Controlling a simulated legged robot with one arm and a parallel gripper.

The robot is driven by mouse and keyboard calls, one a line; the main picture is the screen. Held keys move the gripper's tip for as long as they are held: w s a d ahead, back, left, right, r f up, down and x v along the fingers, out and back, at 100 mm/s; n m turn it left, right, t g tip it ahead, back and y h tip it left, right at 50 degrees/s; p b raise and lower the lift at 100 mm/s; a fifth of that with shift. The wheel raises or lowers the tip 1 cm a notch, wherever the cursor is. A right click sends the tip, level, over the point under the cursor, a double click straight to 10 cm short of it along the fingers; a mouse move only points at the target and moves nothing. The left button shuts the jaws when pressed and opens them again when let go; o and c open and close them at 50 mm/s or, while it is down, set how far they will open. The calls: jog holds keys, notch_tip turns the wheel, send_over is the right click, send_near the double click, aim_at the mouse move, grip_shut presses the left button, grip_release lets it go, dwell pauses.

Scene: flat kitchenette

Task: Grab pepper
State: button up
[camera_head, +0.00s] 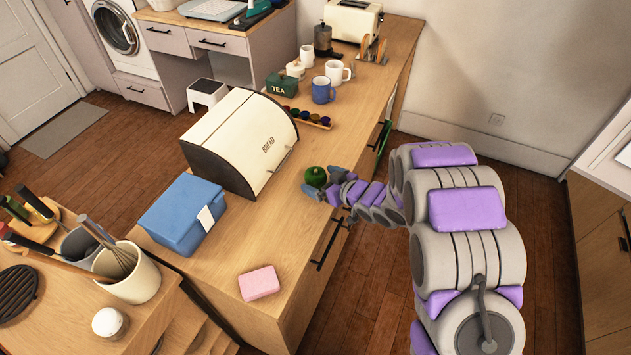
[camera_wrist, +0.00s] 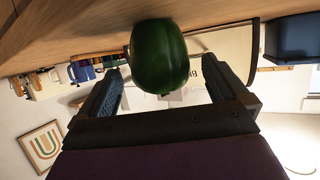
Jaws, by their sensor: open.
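The green pepper (camera_head: 315,176) sits on the wooden counter near its front edge, just right of the bread box. My gripper (camera_head: 325,186) reaches in from the right and is right at the pepper. In the wrist view, which is turned upside down, the pepper (camera_wrist: 160,57) shows large and dark green between the fingertips of my open gripper (camera_wrist: 161,66). A gap shows between the pepper and each finger. I cannot tell how deep the pepper lies between the fingers. In the head view, a finger hides part of the pepper's lower side.
The cream bread box (camera_head: 232,142) stands close behind the pepper. A blue box (camera_head: 180,215) and a pink sponge (camera_head: 259,283) lie nearer on the counter. A spice rack (camera_head: 306,117), blue mug (camera_head: 323,90) and green tea tin (camera_head: 282,85) stand farther back.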

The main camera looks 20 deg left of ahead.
aim_at(315, 177)
jog(key=shift+x, duration=1.6)
jog(key=shift+d, duration=0.1)
jog(key=c, duration=1.1)
